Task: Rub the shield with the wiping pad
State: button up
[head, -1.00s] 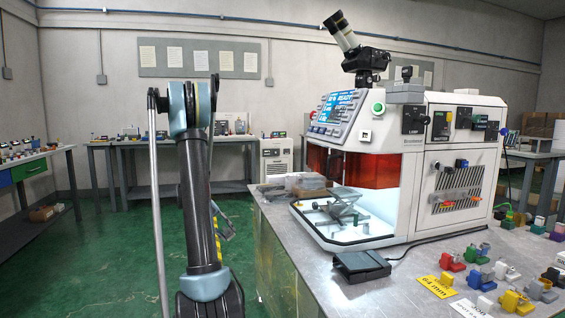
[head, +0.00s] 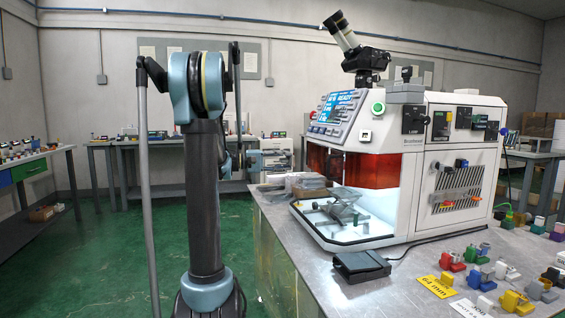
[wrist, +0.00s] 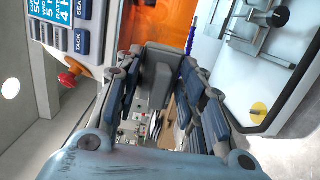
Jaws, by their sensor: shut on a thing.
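The shield (head: 370,171) is the orange-red see-through panel on the front of the white machine. Orange panel surface also shows at the top of the wrist view (wrist: 155,22). My gripper (wrist: 162,72) is shut on a grey block, which looks like the wiping pad (wrist: 153,88), held between its blue-grey fingers. The pad appears apart from the shield, though the exact gap cannot be told. In the head view my gripper is small and partly hidden behind my arm, left of the machine.
The machine (head: 455,150) stands on a metal table (head: 300,240). A lab jack (head: 341,205) sits in its lit bay. A black pedal (head: 361,265) lies in front. Several coloured parts (head: 510,272) lie at the right. Open green floor (head: 120,250) is at the left.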

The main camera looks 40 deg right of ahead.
aim_at(312, 158)
jog(key=shift+s+d+r, duration=0.25)
jog(key=shift+r, duration=0.15)
jog(key=shift+w+x, duration=0.15)
jog(key=shift+x, duration=1.25)
jog(key=shift+w+x, duration=0.2)
jog(key=shift+x, duration=1.2)
jog(key=shift+x, duration=1.15)
jog(key=shift+w, duration=0.1)
jog(key=shift+s+a, duration=0.3)
jog(key=shift+s, duration=0.5)
jog(key=shift+s+a, duration=0.3)
jog(key=shift+s, duration=0.5)
jog(key=s+a, duration=0.3)
jog(key=s, duration=0.7)
jog(key=shift+s, duration=0.25)
